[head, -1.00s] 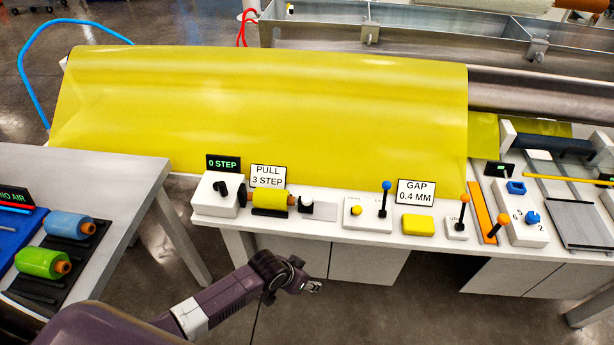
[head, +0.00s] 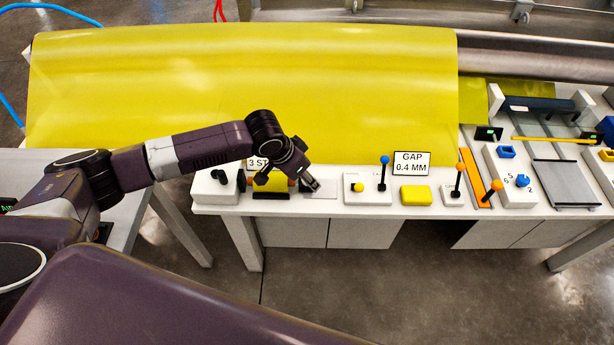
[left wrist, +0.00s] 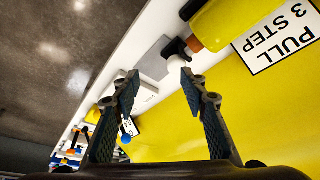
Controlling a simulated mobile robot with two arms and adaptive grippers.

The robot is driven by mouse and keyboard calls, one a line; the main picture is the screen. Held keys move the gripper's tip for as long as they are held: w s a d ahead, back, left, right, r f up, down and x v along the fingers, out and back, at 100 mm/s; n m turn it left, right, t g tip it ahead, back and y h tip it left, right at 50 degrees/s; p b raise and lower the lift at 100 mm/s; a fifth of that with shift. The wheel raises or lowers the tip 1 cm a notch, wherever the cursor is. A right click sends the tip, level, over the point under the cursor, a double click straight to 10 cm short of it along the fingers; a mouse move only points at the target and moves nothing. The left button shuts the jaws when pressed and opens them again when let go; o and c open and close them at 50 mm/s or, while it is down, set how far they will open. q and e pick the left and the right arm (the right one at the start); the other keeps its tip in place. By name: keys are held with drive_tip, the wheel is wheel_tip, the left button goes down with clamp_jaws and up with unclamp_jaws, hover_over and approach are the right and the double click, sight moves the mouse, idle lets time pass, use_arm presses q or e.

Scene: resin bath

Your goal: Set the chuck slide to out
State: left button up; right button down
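The chuck slide appears to be the pale plate (head: 319,206) just right of the small yellow roll (head: 271,186) on the bench. In the left wrist view its grey plate (left wrist: 154,56) shows, with a white rounded block (left wrist: 176,65) and a black piece beside the roll's orange end (left wrist: 195,44). My left gripper (head: 314,186) is over the slide in the head view and hides much of it. In the left wrist view the left gripper (left wrist: 160,74) is open, its fingers apart and nothing held between them. Contact with the block cannot be told. My right gripper is not in view.
A white box with a black knob (head: 218,186) stands left of the roll. A box with a blue-tipped lever (head: 383,172), a yellow block (head: 416,195) and an orange-tipped lever (head: 457,180) stand to the right. The large yellow sheet (head: 240,90) hangs behind.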

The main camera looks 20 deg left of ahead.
use_arm(q)
drive_tip(key=shift+w+a+f+p, duration=0.15)
drive_tip(key=shift+w+f, duration=0.5)
drive_tip(key=shift+f, duration=0.4)
drive_tip(key=shift+w+a+f+p, duration=0.1)
drive_tip(key=shift+w+f, duration=0.5)
drive_tip(key=shift+f, duration=0.45)
drive_tip(key=shift+w+a+f+p, duration=0.15)
drive_tip(key=shift+w+f, duration=0.5)
drive_tip(key=shift+f, duration=0.4)
drive_tip(key=shift+c, duration=0.4)
clamp_jaws()
